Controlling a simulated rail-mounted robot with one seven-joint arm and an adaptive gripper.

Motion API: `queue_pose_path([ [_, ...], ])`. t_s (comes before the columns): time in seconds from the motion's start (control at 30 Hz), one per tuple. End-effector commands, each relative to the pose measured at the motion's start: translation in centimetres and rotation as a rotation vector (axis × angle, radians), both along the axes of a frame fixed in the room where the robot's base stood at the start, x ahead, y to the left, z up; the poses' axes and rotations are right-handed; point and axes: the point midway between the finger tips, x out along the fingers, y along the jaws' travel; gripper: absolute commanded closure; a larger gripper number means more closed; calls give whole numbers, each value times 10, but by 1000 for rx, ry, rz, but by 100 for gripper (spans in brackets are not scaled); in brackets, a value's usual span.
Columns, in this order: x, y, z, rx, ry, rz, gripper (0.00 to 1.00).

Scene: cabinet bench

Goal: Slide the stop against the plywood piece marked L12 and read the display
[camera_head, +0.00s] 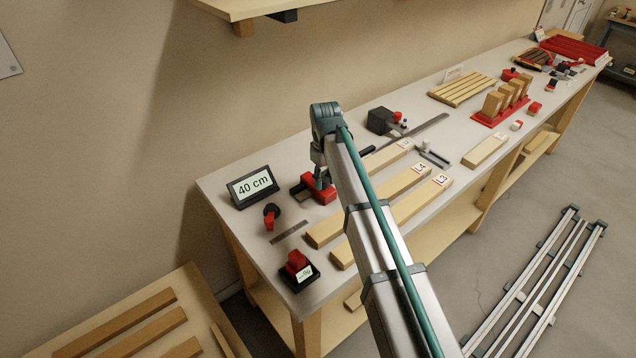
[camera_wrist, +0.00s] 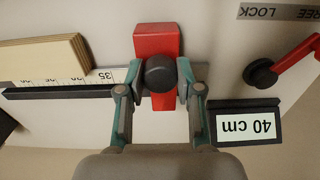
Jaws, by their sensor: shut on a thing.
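My gripper (camera_head: 320,178) is over the red stop (camera_head: 322,195). In the wrist view, its fingers are shut on the black knob (camera_wrist: 160,73) of the red stop (camera_wrist: 158,40). A plywood piece (camera_wrist: 45,62) lies along the scale, its end apart from the stop by a small gap. In the head view that piece (camera_head: 385,158) is partly hidden by my arm; its label is too small to read. The display (camera_head: 252,186) reads 40 cm, and shows upside down in the wrist view (camera_wrist: 248,123).
A red lever with a black knob (camera_wrist: 262,74) points toward FREE on the FREE/LOCK plate (camera_wrist: 288,12). Pieces marked L4 (camera_head: 400,181) and L3 (camera_head: 425,199) lie in front. A red block on a black base (camera_head: 298,268) stands at the near corner.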

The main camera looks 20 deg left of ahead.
Motion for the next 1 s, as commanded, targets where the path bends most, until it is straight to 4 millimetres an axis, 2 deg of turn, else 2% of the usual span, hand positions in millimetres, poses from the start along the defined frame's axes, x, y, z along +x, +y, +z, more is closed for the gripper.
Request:
queue_pose_path([
  [1.0,48,-28,1,0,-2,-1,85],
])
